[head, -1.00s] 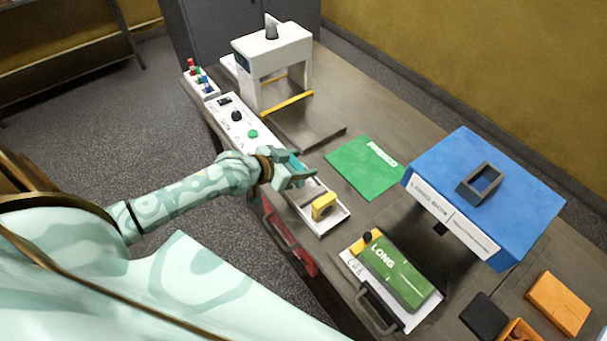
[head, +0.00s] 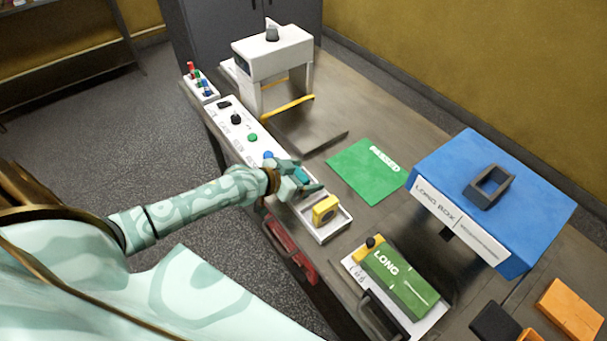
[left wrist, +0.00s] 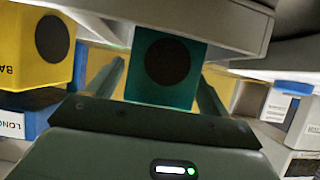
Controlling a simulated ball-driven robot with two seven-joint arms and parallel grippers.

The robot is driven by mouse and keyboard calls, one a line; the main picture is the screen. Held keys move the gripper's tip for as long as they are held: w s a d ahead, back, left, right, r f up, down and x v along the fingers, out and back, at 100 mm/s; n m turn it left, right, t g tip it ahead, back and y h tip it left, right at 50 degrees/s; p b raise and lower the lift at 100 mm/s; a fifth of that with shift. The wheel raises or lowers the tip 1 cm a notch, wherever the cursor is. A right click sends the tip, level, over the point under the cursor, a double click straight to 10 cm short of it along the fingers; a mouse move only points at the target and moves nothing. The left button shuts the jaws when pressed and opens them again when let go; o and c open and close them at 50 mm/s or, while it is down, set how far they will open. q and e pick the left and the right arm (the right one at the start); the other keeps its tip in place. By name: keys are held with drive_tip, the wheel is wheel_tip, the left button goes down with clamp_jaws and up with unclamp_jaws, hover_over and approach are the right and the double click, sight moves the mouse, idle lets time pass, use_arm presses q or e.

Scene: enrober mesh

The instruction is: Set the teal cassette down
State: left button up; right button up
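My left gripper (head: 306,180) is shut on the teal cassette (head: 303,177), over the far end of a white tray (head: 335,228). In the left wrist view, the teal cassette (left wrist: 165,72), with a dark round spot on its face, sits between the two fingers (left wrist: 163,88). The pale tray rim (left wrist: 230,30) runs close against it; whether the cassette touches the tray floor cannot be told. A yellow cassette (head: 325,208) stands upright in the tray's near part; it also shows in the left wrist view (left wrist: 38,48). My right gripper is not in view.
A button panel (head: 235,122) lies left of the tray. Behind stands a white press-like frame (head: 272,55). A green mat (head: 367,172) lies to the right. A green LONG box (head: 402,282) and a blue box (head: 490,195) stand nearer and to the right.

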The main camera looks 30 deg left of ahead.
use_arm(q)
drive_tip(key=shift+r, duration=0.2)
drive_tip(key=p+v, duration=0.3)
drive_tip(key=v, duration=0.9)
